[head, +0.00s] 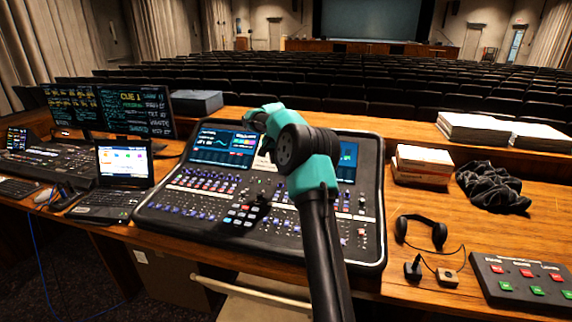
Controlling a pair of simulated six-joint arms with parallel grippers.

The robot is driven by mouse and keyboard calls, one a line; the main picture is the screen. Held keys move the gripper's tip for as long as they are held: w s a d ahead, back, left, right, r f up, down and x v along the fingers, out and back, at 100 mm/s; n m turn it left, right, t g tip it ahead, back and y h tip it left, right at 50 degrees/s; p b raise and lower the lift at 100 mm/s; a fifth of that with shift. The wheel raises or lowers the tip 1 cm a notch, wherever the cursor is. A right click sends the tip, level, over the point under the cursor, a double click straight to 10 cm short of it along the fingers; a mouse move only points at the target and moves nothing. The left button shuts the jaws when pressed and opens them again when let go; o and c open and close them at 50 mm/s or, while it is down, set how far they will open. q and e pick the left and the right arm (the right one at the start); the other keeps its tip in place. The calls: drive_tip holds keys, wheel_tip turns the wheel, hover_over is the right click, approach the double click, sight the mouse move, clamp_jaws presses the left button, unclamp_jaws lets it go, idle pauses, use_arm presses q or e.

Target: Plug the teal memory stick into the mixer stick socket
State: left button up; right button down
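The mixer (375,245) is a large dark console with two lit screens, standing on the wooden desk. One arm with teal and black joints rises from the bottom and reaches over the mixer; I take it as my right arm. Its far end, near the top edge of the mixer, is partly covered by the arm's own joints, and I cannot make out the fingers. A dark patch lies on the mixer's middle controls; I cannot tell whether it is shadow. I cannot make out the teal memory stick or the stick socket. My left gripper is out of view.
Left of the mixer stand a laptop (124,168) and two monitors (134,110). Some desk around the headphones is clear.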

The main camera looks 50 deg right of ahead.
approach(268, 182)
drive_tip(key=shift+s+d+f, duration=0.1)
drive_tip(key=shift+d+f, duration=0.05)
drive_tip(key=shift+f, duration=0.9)
drive_tip(key=shift+s+d+f, duration=0.1)
drive_tip(key=shift+f, duration=0.95)
drive_tip(key=shift+f, duration=0.2)
drive_tip(key=shift+w+f, duration=0.1)
drive_tip(key=shift+f, duration=0.6)
drive_tip(key=shift+d+f, duration=0.15)
drive_tip(key=shift+f, duration=0.45)
idle(1.1)
drive_tip(key=c, duration=1)
unclamp_jaws()
drive_tip(key=r, duration=0.5)
drive_tip(key=a+r, duration=0.1)
drive_tip(key=r, duration=1.1)
drive_tip(key=shift+s+a+r, duration=0.15)
drive_tip(key=shift+s+a, duration=0.2)
